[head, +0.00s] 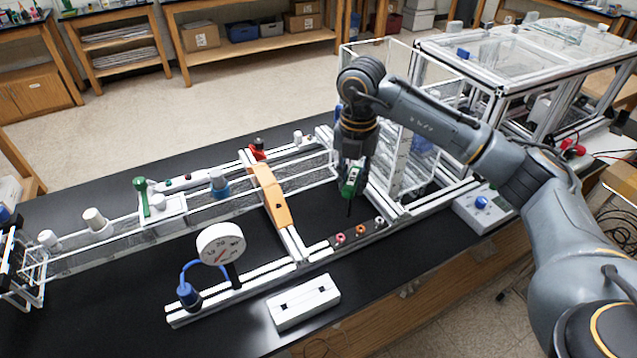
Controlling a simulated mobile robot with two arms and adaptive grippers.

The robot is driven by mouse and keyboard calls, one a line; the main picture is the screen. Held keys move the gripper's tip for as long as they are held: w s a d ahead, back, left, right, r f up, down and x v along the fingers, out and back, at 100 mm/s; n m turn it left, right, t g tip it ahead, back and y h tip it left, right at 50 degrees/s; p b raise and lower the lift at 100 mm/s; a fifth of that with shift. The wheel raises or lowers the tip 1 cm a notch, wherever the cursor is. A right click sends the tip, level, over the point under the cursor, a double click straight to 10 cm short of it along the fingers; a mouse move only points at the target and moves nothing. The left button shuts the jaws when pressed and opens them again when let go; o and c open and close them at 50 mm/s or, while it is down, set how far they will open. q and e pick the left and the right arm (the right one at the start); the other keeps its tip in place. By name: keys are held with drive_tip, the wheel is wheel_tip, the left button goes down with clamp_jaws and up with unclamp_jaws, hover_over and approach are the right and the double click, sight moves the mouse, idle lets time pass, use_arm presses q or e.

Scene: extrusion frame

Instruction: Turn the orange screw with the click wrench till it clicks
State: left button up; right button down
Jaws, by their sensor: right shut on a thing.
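My right gripper (352,172) is shut on the click wrench (350,187), a green tool with a thin dark shaft pointing down. The wrench hangs nearly upright above the black bench top, behind the front rail. The orange screw (360,230) is a small knob-like piece on that rail, between a red one (340,238) and a grey one (379,221). The wrench tip is apart from the orange screw, a little above and behind it in the picture. My left gripper is not in view.
An orange crossbar (270,195) spans the rails left of the wrench. A round dial gauge (221,243) stands further left, and a white block (303,301) lies in front. A clear-walled frame (400,150) rises close on the right. A box with a blue knob (483,207) sits right.

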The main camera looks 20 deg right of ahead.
use_arm(q)
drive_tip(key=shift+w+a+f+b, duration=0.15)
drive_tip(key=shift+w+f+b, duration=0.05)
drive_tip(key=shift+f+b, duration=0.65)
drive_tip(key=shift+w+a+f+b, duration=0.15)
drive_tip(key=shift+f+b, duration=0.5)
drive_tip(key=shift+b, duration=0.4)
use_arm(e)
drive_tip(key=d+f+m, duration=0.2)
drive_tip(key=d+f, duration=0.2)
drive_tip(key=f, duration=0.2)
drive_tip(key=shift+w+f, duration=0.15)
drive_tip(key=shift+f, duration=0.15)
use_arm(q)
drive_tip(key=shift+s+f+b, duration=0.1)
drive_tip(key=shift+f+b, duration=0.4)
use_arm(e)
drive_tip(key=shift+f, duration=0.65)
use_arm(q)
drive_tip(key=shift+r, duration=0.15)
use_arm(e)
drive_tip(key=shift+m, duration=0.7)
